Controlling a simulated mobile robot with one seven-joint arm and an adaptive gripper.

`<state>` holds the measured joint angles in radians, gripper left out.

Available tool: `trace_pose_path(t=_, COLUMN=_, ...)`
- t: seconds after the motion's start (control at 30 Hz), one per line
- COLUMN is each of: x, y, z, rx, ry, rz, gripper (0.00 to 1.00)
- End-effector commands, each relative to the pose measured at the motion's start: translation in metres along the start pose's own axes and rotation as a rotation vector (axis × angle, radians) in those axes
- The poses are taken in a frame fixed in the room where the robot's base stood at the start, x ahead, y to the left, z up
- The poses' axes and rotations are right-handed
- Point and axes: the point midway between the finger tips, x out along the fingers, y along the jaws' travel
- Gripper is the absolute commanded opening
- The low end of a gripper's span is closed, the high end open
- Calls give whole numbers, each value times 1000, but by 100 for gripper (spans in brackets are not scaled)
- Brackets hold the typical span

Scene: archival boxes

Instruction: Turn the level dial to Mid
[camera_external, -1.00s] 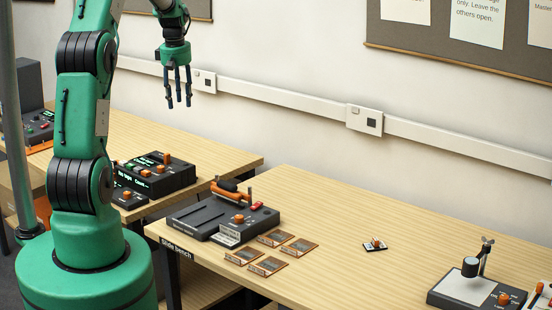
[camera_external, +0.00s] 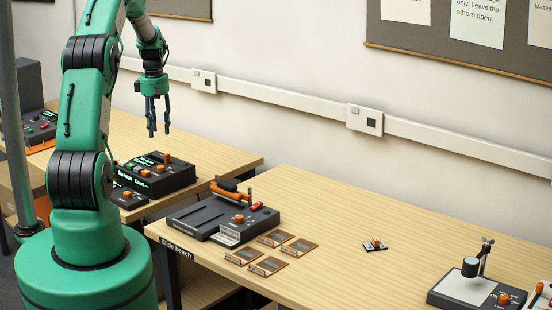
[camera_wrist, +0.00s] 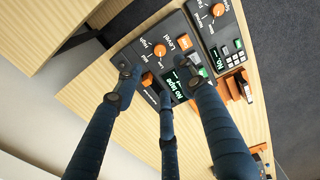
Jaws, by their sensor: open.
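A dark console (camera_external: 170,185) with orange controls and a lit display stands on the back-left table. In the wrist view the console (camera_wrist: 133,51) shows an orange knob (camera_wrist: 160,50), an orange button (camera_wrist: 184,41), another orange knob (camera_wrist: 147,79) and a display reading "No tape". A smaller dark box (camera_external: 124,203) beside it has an orange knob, also seen in the wrist view (camera_wrist: 218,10). My gripper (camera_external: 152,131) is open and empty, above the console, touching nothing.
On the nearer bench (camera_external: 330,225) are a dark slide device (camera_external: 210,222), several slide plates (camera_external: 268,267) and a small card with an orange piece (camera_external: 375,245). A stand with a lamp (camera_external: 470,290) is at right. The middle of this bench is clear.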

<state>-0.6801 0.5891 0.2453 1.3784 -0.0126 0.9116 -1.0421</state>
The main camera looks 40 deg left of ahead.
Motion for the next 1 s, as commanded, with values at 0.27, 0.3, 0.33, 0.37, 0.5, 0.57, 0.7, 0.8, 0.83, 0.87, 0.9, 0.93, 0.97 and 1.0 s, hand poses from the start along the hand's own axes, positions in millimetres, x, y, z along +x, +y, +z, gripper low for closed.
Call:
trace_pose_path(t=0.27, x=10, y=0, z=0, rx=1, ry=-1, rz=-1, gripper=40)
trace_pose_path(t=0.3, x=13, y=0, z=0, rx=1, ry=-1, rz=-1, gripper=40)
trace_pose_path(t=0.33, x=16, y=0, z=0, rx=1, ry=-1, rz=-1, gripper=40)
trace_pose_path(t=0.37, x=18, y=0, z=0, rx=1, ry=-1, rz=-2, gripper=40)
trace_pose_path(t=0.5, x=36, y=0, z=0, rx=1, ry=-1, rz=-1, gripper=40)
trace_pose_path(t=0.57, x=46, y=-1, z=1, rx=1, ry=-1, rz=-2, gripper=40)
trace_pose_path(t=0.7, x=68, y=0, z=0, rx=1, ry=-1, rz=-2, gripper=40)
trace_pose_path(t=0.8, x=85, y=0, z=0, rx=1, ry=-1, rz=-1, gripper=40)
trace_pose_path(t=0.83, x=89, y=0, z=0, rx=1, ry=-1, rz=-1, gripper=40)
trace_pose_path(t=0.87, x=94, y=0, z=0, rx=1, ry=-1, rz=-1, gripper=40)
trace_pose_path(t=0.9, x=100, y=0, z=0, rx=1, ry=-1, rz=-2, gripper=40)
trace_pose_path(t=0.93, x=105, y=0, z=0, rx=1, ry=-1, rz=-2, gripper=40)
trace_pose_path(t=0.97, x=109, y=0, z=0, rx=1, ry=-1, rz=-1, gripper=40)
trace_pose_path(t=1.0, x=114, y=0, z=0, rx=1, ry=0, rz=-1, gripper=40)
